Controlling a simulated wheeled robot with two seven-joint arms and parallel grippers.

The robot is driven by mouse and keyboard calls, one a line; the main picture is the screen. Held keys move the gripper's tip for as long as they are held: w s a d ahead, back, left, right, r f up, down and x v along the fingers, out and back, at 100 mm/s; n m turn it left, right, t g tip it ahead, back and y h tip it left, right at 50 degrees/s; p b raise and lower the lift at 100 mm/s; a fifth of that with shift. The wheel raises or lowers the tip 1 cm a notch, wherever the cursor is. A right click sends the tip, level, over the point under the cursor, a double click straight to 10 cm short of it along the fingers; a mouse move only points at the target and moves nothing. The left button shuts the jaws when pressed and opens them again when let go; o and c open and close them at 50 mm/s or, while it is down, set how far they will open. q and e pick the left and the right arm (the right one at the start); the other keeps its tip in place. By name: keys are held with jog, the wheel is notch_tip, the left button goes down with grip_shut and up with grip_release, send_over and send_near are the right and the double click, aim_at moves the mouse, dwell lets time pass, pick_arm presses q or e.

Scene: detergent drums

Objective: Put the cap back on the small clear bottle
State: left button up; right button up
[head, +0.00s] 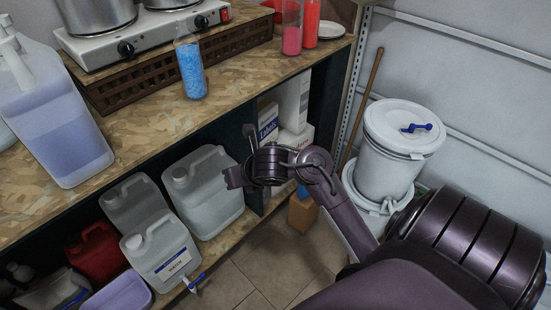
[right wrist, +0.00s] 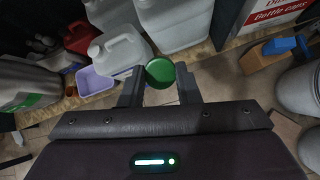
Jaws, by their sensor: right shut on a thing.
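A small clear bottle (head: 191,70) with blue contents stands upright on the wooden bench top; I see no cap on its neck. My right gripper (head: 232,178) reaches in from the right, in front of the lower shelf, below and to the right of that bottle. In the right wrist view the right gripper (right wrist: 160,86) is shut on a round green cap (right wrist: 160,72), held between its fingertips. The cap cannot be made out in the head view. My left gripper is in neither view.
A big jug (head: 55,120) of lilac liquid stands at the bench's left, and a hot plate (head: 150,38) with pots behind. Red-filled clear containers (head: 291,35) stand farther right. A white bucket (head: 390,160) stands right. The bench front is mostly clear.

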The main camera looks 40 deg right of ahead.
jog(key=s+a+r, duration=0.2)
jog(key=a+r, duration=0.6)
jog(key=a, duration=0.1)
jog(key=shift+s+r, duration=0.15)
jog(key=shift+r, duration=0.15)
